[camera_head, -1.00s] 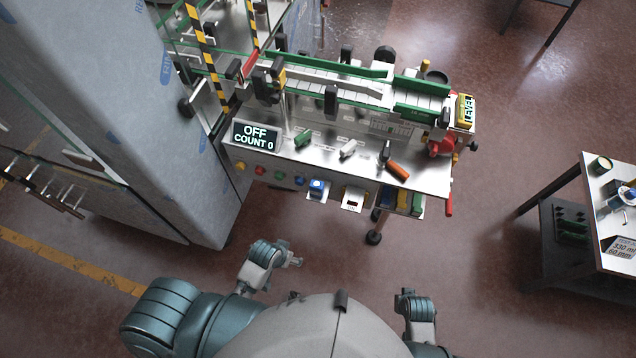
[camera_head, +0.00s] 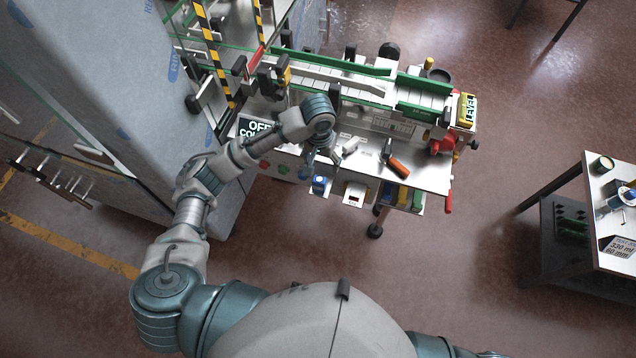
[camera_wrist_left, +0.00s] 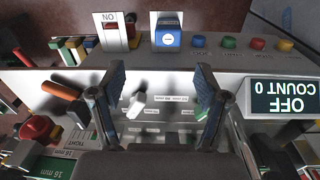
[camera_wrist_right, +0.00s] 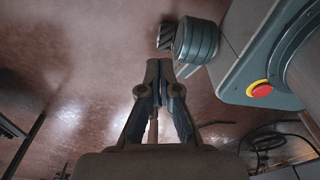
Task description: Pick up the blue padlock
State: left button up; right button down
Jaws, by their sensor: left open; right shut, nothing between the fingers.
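The blue padlock (camera_head: 319,185) is a small blue block on a pale holder at the front edge of the machine's table. In the left wrist view the padlock (camera_wrist_left: 168,38) shows a white label and sits at the upper middle, beyond the fingertips. Its shackle is not clear to see. My left gripper (camera_head: 320,152) is above the table's front part, pointing down, close to the padlock but apart from it. In the left wrist view the left gripper (camera_wrist_left: 160,78) is open and empty. My right gripper (camera_wrist_right: 160,82) is shut and empty, over bare floor.
The table (camera_head: 430,178) carries an orange-handled tool (camera_head: 398,165), a white piece (camera_head: 350,146) and an OFF sign (camera_wrist_left: 285,99). A second holder (camera_head: 355,194) hangs beside the padlock. Coloured buttons (camera_wrist_left: 229,43) line the front panel. A side table (camera_head: 600,215) stands right.

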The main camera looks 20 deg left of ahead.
aim_at(318, 178)
pick_arm(q)
jog(key=shift+n+y, duration=0.3)
jog(key=shift+n, duration=0.1)
jog(key=f, duration=0.6)
jog(key=w+a+f, duration=0.1)
jog(key=f, duration=0.2)
jog(key=shift+f, duration=0.65)
jog(key=f, duration=0.4)
jog(key=shift+s+d+f, duration=0.1)
jog(key=shift+d+f, duration=0.1)
jog(key=shift+f, duration=0.2)
jog(key=shift+a, duration=0.1)
grip_shut()
pick_arm(e)
jog(key=s, duration=0.2)
jog(key=shift+s+d+f, duration=0.3)
jog(key=shift+d+f, duration=0.05)
jog(key=shift+d, duration=0.05)
